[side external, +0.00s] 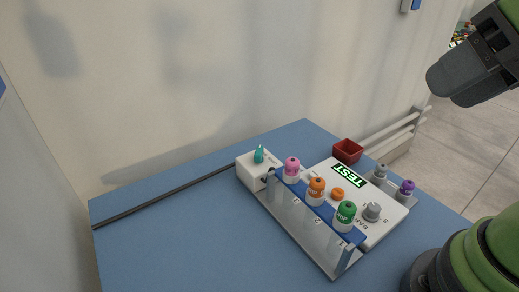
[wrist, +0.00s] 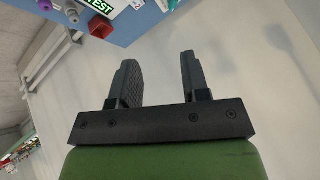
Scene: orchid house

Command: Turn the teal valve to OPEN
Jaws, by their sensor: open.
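The teal valve (side external: 259,154) is a small upright teal handle on a white block (side external: 252,170) at the left end of the device on the blue table. Which way its handle points relative to any OPEN mark cannot be read. My gripper (side external: 450,88) is high at the upper right in the side view, well away from the valve. In the wrist view my gripper (wrist: 157,75) has its two fingers apart with nothing between them.
Pink (side external: 292,167), orange (side external: 316,188) and green (side external: 345,213) capped vials stand in a clear rack in front of a white TEST panel (side external: 375,235) with a grey knob (side external: 372,211). A red bin (side external: 347,151) and purple-capped vial (side external: 407,188) are behind. The table's left (side external: 170,245) is clear.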

